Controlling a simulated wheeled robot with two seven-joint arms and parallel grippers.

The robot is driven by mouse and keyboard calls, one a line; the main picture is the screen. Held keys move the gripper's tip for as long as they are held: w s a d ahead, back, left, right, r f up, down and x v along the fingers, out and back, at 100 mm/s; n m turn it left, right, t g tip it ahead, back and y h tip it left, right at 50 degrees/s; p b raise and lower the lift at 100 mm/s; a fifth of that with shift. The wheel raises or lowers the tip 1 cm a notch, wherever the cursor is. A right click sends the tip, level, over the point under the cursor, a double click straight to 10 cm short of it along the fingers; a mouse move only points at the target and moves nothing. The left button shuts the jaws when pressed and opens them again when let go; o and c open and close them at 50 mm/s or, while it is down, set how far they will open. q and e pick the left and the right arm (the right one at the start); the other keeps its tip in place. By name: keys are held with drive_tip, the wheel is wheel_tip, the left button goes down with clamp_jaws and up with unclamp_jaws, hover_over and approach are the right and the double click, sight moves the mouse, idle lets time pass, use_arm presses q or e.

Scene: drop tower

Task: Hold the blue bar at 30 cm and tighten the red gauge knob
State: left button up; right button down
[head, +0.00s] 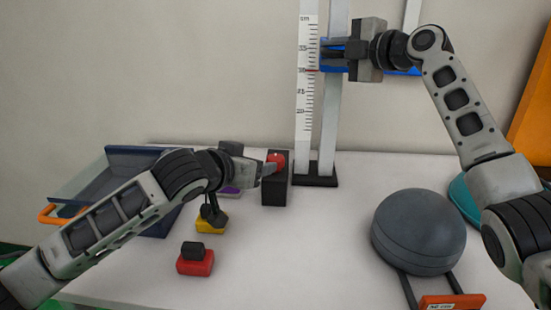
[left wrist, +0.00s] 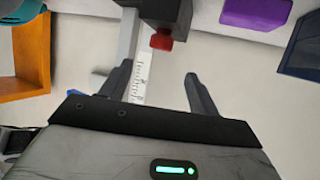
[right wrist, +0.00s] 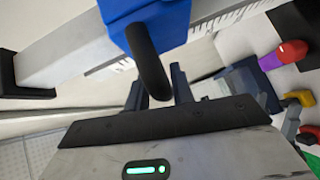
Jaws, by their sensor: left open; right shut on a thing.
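The blue bar (head: 402,72) is on the upright tower, beside the white cm scale (head: 307,92). Its lower edge looks about level with the red mark on the scale. My right gripper (head: 338,54) is shut on the bar's dark handle, which shows in the right wrist view (right wrist: 152,62) below the blue block. The red gauge knob (head: 277,161) sits on a black box (head: 275,190) left of the tower base. My left gripper (head: 268,169) is open at the knob. In the left wrist view the knob (left wrist: 161,41) lies just beyond the fingertips, between their lines.
A blue-walled tray (head: 150,218) stands at the left. Yellow (head: 210,226), red (head: 195,264) and purple (head: 230,192) blocks lie near my left arm. A grey dome (head: 418,232) stands front right. The table middle is clear.

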sight(274, 159)
use_arm(q)
drive_tip(key=x, duration=1.2)
drive_tip(key=shift+a, duration=0.15)
drive_tip(key=c, duration=1)
